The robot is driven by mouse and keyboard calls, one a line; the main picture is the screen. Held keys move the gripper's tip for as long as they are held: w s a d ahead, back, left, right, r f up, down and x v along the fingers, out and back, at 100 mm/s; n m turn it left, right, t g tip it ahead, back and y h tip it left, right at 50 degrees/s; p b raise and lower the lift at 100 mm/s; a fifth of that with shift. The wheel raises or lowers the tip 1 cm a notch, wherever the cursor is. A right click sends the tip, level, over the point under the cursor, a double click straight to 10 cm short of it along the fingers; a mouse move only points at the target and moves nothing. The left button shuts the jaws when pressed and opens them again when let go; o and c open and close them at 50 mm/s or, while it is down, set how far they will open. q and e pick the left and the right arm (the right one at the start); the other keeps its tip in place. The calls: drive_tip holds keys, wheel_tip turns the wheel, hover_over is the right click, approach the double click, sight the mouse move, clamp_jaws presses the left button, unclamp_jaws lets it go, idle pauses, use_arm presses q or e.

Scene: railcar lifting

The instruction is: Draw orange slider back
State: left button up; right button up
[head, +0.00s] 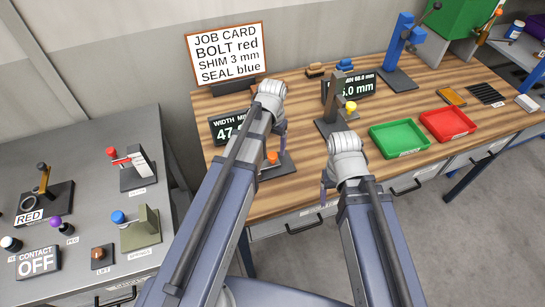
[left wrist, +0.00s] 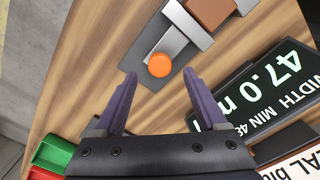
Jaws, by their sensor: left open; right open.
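The orange slider knob (head: 272,157) sits on a small grey gauge base (head: 285,166) on the wooden bench. In the left wrist view the orange knob (left wrist: 159,65) is round, on a metal slide beside a brown block (left wrist: 211,12). My left gripper (left wrist: 158,85) is open, with its purple fingers on either side of the space just short of the knob, and holds nothing. In the head view my left gripper (head: 281,140) is mostly hidden by its own wrist. My right gripper (head: 324,190) is open near the front edge of the bench, its fingers partly hidden.
A width display reading 47.0 (left wrist: 262,90) stands beside the gauge. A second gauge with a yellow knob (head: 350,107) is further right. Green (head: 399,138) and red (head: 447,124) trays lie to the right. The job card (head: 226,50) stands behind.

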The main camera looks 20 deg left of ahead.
sight(273, 155)
use_arm(q)
drive_tip(key=shift+f+b, duration=1.45)
drive_tip(key=shift+f, duration=0.5)
clamp_jaws()
